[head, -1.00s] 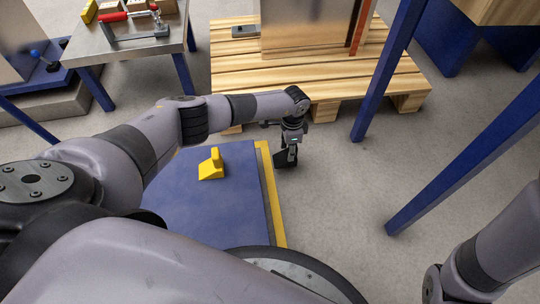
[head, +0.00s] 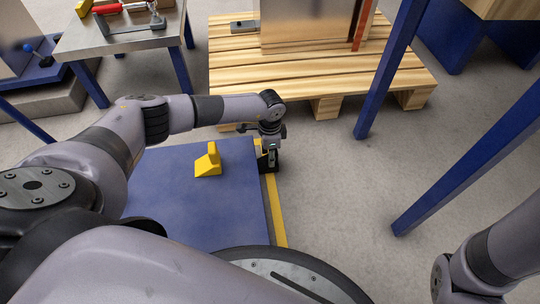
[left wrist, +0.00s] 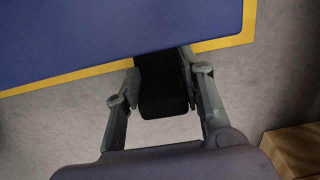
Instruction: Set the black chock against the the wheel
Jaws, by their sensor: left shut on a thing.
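My left gripper (head: 268,152) is at the yellow-striped right edge of a blue platform (head: 190,215). It is shut on the black chock (left wrist: 163,92), which sits between its two fingers in the left wrist view. The chock's far end reaches the platform's yellow edge in that view; I cannot tell if they touch. In the head view the chock is small, dark and partly hidden by the gripper. I cannot make out a wheel in either view. My right arm shows at the right edge, but its gripper is out of view.
A yellow wedge-shaped block (head: 208,160) rests on the blue platform. A wooden pallet (head: 300,83) bearing a metal box (head: 307,25) stands behind. A blue leg (head: 388,75) stands to the right. A metal table (head: 120,38) is back left. The grey floor right of the platform is clear.

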